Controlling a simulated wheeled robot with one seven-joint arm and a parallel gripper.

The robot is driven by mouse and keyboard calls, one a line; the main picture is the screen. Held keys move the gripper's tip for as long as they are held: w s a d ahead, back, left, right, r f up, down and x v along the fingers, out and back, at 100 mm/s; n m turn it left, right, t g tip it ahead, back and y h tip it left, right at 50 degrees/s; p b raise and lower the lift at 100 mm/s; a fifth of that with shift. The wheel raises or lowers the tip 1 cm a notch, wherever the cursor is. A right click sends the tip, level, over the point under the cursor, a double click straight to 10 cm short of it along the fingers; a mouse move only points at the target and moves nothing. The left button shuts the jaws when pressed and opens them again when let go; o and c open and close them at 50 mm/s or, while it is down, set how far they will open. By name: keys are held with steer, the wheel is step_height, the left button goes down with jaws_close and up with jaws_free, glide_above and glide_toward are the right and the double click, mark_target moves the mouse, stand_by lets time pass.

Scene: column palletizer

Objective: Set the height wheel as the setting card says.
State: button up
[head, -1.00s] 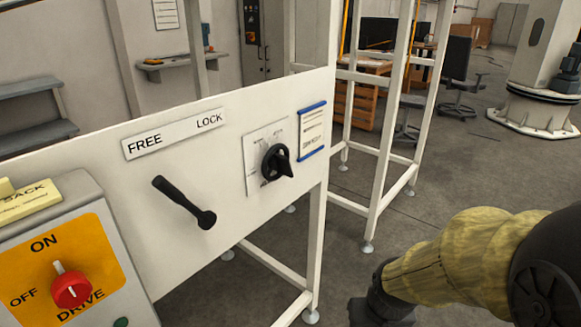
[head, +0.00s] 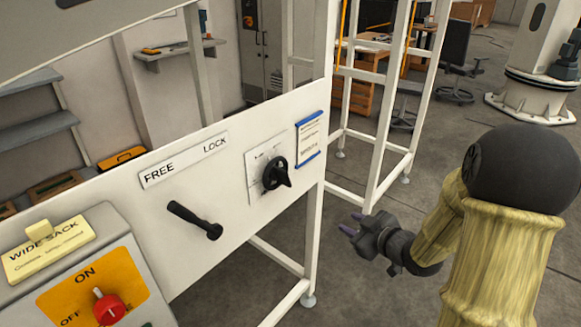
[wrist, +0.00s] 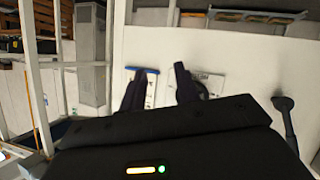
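The black wheel (head: 276,174) sits on a white dial plate (head: 256,190) on the white panel; its marks are too small to read. Right of it hangs a blue-edged card (head: 310,138) with unreadable text. A yellow card (head: 48,248) reading "WIDE SACK" stands on the grey control box at left. My gripper (head: 351,224) is open and empty, in front of the panel and right of the wheel, apart from it. In the wrist view my gripper (wrist: 158,78) has its fingers spread before the blue-edged card (wrist: 151,88) and the wheel (wrist: 202,90), which is partly hidden by a finger.
A black lever (head: 195,220) sticks out below the FREE/LOCK label (head: 184,160), left of the wheel. A red ON/OFF drive knob (head: 108,308) is on the box. White frame posts stand behind the panel.

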step_height(320, 180, up, 7)
steer(key=s+a+n+y+p, duration=0.2)
steer(key=n+y+p, duration=0.1)
steer(key=y, duration=0.4)
steer(key=shift+s+r+n, duration=0.15)
steer(key=shift+s+n, duration=0.1)
steer(key=shift+n, duration=0.05)
steer(key=shift+s+d, duration=0.1)
steer(key=p, duration=0.3)
glide_toward(289, 180)
steer(key=x, duration=0.9)
steer(key=shift+w+a, duration=0.25)
jaws_close()
